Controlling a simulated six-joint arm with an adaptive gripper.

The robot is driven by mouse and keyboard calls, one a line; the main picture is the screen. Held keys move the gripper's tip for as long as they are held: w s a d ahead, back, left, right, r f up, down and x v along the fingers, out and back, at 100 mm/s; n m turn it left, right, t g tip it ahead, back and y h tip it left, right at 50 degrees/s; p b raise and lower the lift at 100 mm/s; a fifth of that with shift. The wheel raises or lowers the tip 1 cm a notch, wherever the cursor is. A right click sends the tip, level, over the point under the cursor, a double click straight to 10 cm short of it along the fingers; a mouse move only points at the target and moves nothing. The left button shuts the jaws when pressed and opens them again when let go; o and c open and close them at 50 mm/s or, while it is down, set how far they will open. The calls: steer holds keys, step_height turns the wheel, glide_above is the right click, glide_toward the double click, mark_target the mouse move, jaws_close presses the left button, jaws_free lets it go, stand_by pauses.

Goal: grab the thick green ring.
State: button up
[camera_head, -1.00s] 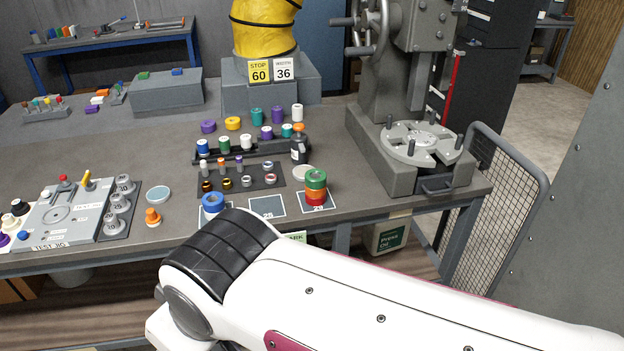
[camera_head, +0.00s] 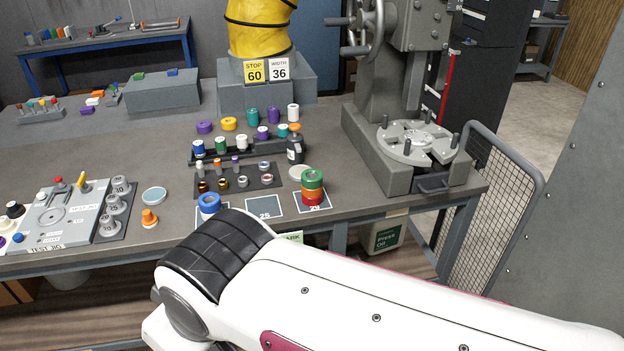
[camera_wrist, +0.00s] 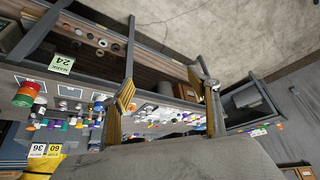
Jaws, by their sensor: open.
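The thick green ring (camera_head: 312,179) lies on top of a stack, above an orange ring (camera_head: 313,191) and a red ring (camera_head: 313,199). The stack stands on the right-hand square mat (camera_head: 325,206) near the front edge of the bench. In the wrist view, which is upside down, the green ring (camera_wrist: 22,100) is at the far left. My gripper (camera_wrist: 166,95) is open, with nothing between its fingers, well to one side of the stack. In the head view my gripper is hidden below my white arm.
A blue roll (camera_head: 209,203) stands left of an empty mat (camera_head: 265,207). A dark bottle (camera_head: 295,150) and a pale disc (camera_head: 300,172) are close behind the stack. A press (camera_head: 408,150) stands to the right, and a test jig (camera_head: 65,215) lies at the left.

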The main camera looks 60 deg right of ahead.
steer(key=w+d+f+m+t+h, duration=0.1)
steer(key=w+d+m+t+h, duration=0.15)
steer(key=w+d, duration=0.6)
steer(key=w+d+f+m+t+h, duration=0.1)
steer(key=w+d+m+t, duration=0.3)
steer(key=w, duration=0.8)
steer(key=w+d+f+m+g+h, duration=0.1)
steer(key=d+f+h, duration=0.1)
steer(key=d, duration=0.6)
steer(key=w+d+f+m+g+h, duration=0.1)
steer(key=d+f+h, duration=0.1)
steer(key=d, duration=0.6)
steer(key=s+d+f+m+g+h, duration=0.1)
steer(key=s+d+f+h, duration=0.1)
steer(key=s+d, duration=0.2)
steer(key=s+d+f+m+g+h, duration=0.1)
steer(key=s+d+f+m+h, duration=0.1)
steer(key=d, duration=0.6)
steer(key=s+d+f+m+g+h, duration=0.1)
steer(key=s+d+m+h, duration=0.1)
steer(key=s+d+h, duration=0.2)
steer(key=shift+s+d+f, duration=0.2)
steer(key=shift+s+d, duration=0.2)
steer(key=shift+d, duration=0.2)
steer(key=shift+s+d+f, duration=0.2)
steer(key=shift+s+d, duration=0.2)
steer(key=shift+d, duration=0.2)
steer(key=shift+s+d+g+h, duration=0.2)
steer(key=shift+s+g+h, duration=0.05)
steer(key=shift+s+h, duration=0.15)
